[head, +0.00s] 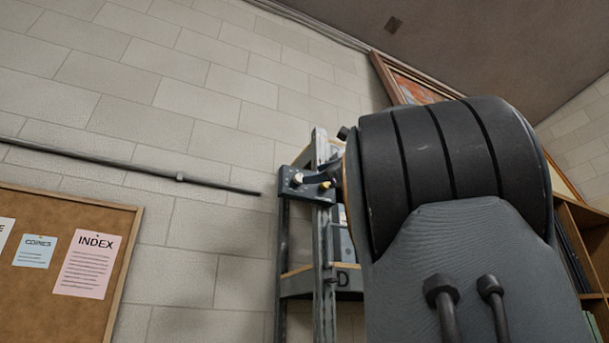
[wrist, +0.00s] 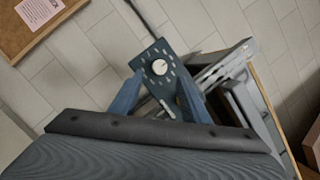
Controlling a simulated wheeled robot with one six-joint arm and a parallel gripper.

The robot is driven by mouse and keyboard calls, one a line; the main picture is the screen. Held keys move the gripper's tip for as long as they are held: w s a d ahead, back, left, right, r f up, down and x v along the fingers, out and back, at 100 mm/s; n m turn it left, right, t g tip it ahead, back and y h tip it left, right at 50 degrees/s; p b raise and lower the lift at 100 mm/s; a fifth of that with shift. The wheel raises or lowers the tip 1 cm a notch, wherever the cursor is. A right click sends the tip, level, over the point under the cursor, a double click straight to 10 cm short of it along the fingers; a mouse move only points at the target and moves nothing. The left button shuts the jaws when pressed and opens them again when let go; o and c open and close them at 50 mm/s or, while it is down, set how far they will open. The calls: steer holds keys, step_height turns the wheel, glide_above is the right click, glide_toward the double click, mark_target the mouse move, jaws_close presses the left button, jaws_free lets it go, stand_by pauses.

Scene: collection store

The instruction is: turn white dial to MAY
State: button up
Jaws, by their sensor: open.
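The white dial (wrist: 159,68) is a small round knob on a dark panel (wrist: 152,53) with pale marks around it; the marks are too small to read. In the head view the dial (head: 297,178) sits at the left of the panel (head: 318,197), on a grey rack. My gripper (wrist: 160,77) is open, its two blue fingers on either side of the lower panel, with the dial between and slightly beyond the tips. I cannot tell whether they touch it. In the head view my gripper (head: 318,180) is mostly hidden behind my arm.
A yellow knob (head: 326,185) shows right of the dial. The grey rack (head: 322,250) stands before a block wall (head: 210,90). A cork board (head: 110,260) with notes hangs at left, a pipe (head: 120,162) runs along the wall, and a wooden shelf (head: 590,225) stands at right.

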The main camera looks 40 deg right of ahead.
mark_target(298, 179)
steer(key=p+x, duration=0.4)
steer(key=x, duration=0.3)
steer(key=shift+w, duration=0.3)
steer(key=shift+d, duration=0.1)
steer(key=c, duration=1)
